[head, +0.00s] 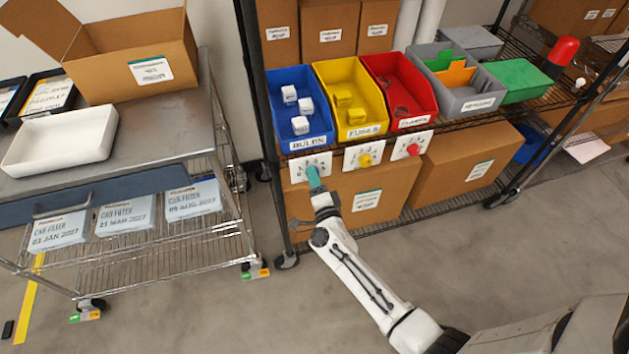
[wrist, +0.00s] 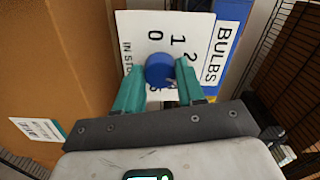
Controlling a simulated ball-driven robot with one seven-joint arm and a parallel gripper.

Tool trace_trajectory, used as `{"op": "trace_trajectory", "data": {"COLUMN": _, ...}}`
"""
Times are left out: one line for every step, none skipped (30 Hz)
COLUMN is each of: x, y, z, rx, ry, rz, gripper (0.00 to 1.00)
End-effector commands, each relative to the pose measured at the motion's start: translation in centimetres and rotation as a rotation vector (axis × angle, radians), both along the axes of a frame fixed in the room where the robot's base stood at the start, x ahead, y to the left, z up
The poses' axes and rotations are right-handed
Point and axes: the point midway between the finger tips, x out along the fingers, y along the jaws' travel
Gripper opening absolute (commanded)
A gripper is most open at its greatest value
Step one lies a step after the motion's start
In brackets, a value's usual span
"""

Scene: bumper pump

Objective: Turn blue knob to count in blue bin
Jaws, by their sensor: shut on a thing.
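The blue bin (head: 317,133), labelled BULBS, stands at the left of the shelf row and holds three white boxes (head: 300,125). Below it hangs a white dial card (head: 325,160), which also shows in the wrist view (wrist: 136,28) with digits 0, 1 and 2. The blue knob (wrist: 160,69) sits on this card. My gripper (head: 314,178) reaches up to it, and its teal fingers are shut on the knob from both sides in the wrist view (wrist: 158,78). The knob's pointer is not clear, and the fingers hide part of the card. In the head view my fingers hide the knob.
To the right stand a yellow FUSES bin (head: 362,130) and a red bin (head: 413,121), with a yellow knob (head: 365,160) and a red knob (head: 413,150) below. A cardboard box (head: 395,190) sits behind the cards. A metal cart (head: 170,135) stands left. Floor in front is clear.

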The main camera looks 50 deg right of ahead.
Motion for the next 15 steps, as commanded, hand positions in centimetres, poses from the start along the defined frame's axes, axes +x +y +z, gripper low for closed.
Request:
{"op": "trace_trajectory", "data": {"x": -0.04, "y": 0.0, "z": -0.07, "rx": 0.01, "ry": -0.005, "rz": 0.0, "gripper": 0.08}}
{"op": "trace_trajectory", "data": {"x": -0.05, "y": 0.0, "z": -0.07, "rx": 0.015, "ry": -0.009, "rz": 0.0, "gripper": 0.08}}
{"op": "trace_trajectory", "data": {"x": -0.05, "y": 0.0, "z": -0.06, "rx": 0.02, "ry": -0.013, "rz": 0.0, "gripper": 0.08}}
{"op": "trace_trajectory", "data": {"x": -0.05, "y": 0.0, "z": -0.06, "rx": 0.024, "ry": -0.015, "rz": 0.0, "gripper": 0.08}}
{"op": "trace_trajectory", "data": {"x": -0.05, "y": 0.0, "z": -0.06, "rx": 0.026, "ry": -0.017, "rz": 0.0, "gripper": 0.08}}
{"op": "trace_trajectory", "data": {"x": -0.05, "y": 0.0, "z": -0.06, "rx": 0.029, "ry": -0.018, "rz": 0.0, "gripper": 0.08}}
{"op": "trace_trajectory", "data": {"x": -0.05, "y": 0.0, "z": -0.06, "rx": 0.03, "ry": -0.019, "rz": 0.0, "gripper": 0.08}}
{"op": "trace_trajectory", "data": {"x": -0.05, "y": 0.0, "z": -0.06, "rx": 0.031, "ry": -0.02, "rz": 0.0, "gripper": 0.08}}
{"op": "trace_trajectory", "data": {"x": -0.05, "y": 0.0, "z": -0.06, "rx": 0.032, "ry": -0.02, "rz": 0.0, "gripper": 0.08}}
{"op": "trace_trajectory", "data": {"x": -0.05, "y": 0.0, "z": -0.06, "rx": 0.032, "ry": -0.02, "rz": 0.0, "gripper": 0.08}}
{"op": "trace_trajectory", "data": {"x": -0.05, "y": 0.0, "z": -0.06, "rx": 0.032, "ry": -0.02, "rz": 0.0, "gripper": 0.08}}
{"op": "trace_trajectory", "data": {"x": -0.05, "y": 0.0, "z": -0.05, "rx": 0.032, "ry": -0.02, "rz": 0.0, "gripper": 0.08}}
{"op": "trace_trajectory", "data": {"x": -0.05, "y": 0.0, "z": -0.05, "rx": 0.032, "ry": -0.02, "rz": 0.0, "gripper": 0.08}}
{"op": "trace_trajectory", "data": {"x": -0.05, "y": 0.0, "z": -0.05, "rx": 0.032, "ry": -0.02, "rz": 0.0, "gripper": 0.08}}
{"op": "trace_trajectory", "data": {"x": -0.05, "y": 0.0, "z": -0.05, "rx": 0.032, "ry": -0.02, "rz": 0.0, "gripper": 0.08}}
